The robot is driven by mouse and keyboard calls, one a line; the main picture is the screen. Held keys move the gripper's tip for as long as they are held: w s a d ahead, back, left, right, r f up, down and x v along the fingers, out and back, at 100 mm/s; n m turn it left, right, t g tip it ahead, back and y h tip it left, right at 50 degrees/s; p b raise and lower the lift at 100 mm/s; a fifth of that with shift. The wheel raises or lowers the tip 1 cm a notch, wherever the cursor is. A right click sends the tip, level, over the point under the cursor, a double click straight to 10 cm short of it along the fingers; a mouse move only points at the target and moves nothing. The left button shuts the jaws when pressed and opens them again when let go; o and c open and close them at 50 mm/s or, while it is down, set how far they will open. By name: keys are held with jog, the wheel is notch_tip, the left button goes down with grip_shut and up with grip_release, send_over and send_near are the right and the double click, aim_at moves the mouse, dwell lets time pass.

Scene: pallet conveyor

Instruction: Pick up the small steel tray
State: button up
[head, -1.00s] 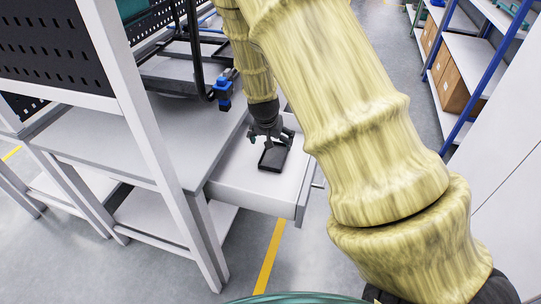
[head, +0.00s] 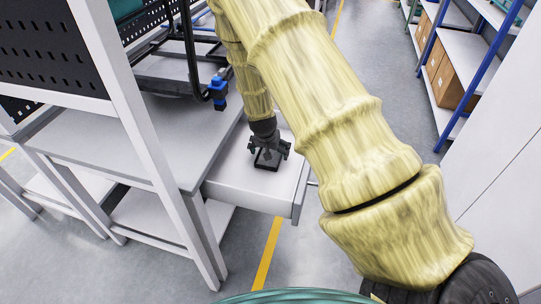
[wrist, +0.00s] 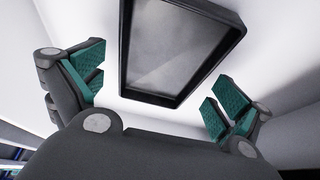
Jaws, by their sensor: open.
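The small steel tray (wrist: 180,45) is a dark, rectangular, shallow tray with a raised rim, and its inside looks empty. It lies in the pulled-out white drawer; in the head view the tray (head: 266,163) is partly hidden under my gripper. My gripper (head: 268,150) points down just over it. In the wrist view my gripper (wrist: 158,92) is open, with its green-padded fingers apart. One finger is left of the tray and the other right of its near end. Nothing is held between them. I cannot tell the exact height above the tray.
The open drawer (head: 245,196) has bare floor around the tray and raised side walls. It projects from the grey workbench (head: 150,140). A blue clamp-like part (head: 217,92) stands on the bench to the left of my arm. Shelves with cartons (head: 447,80) stand at the right.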

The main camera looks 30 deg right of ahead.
jog(key=shift+f, duration=0.2)
jog(key=shift+c, duration=0.4)
jog(key=c, duration=1)
jog(key=shift+r, duration=0.15)
jog(key=shift+c, duration=0.2)
notch_tip(320, 180, up, 10)
jog(key=shift+b, duration=0.35)
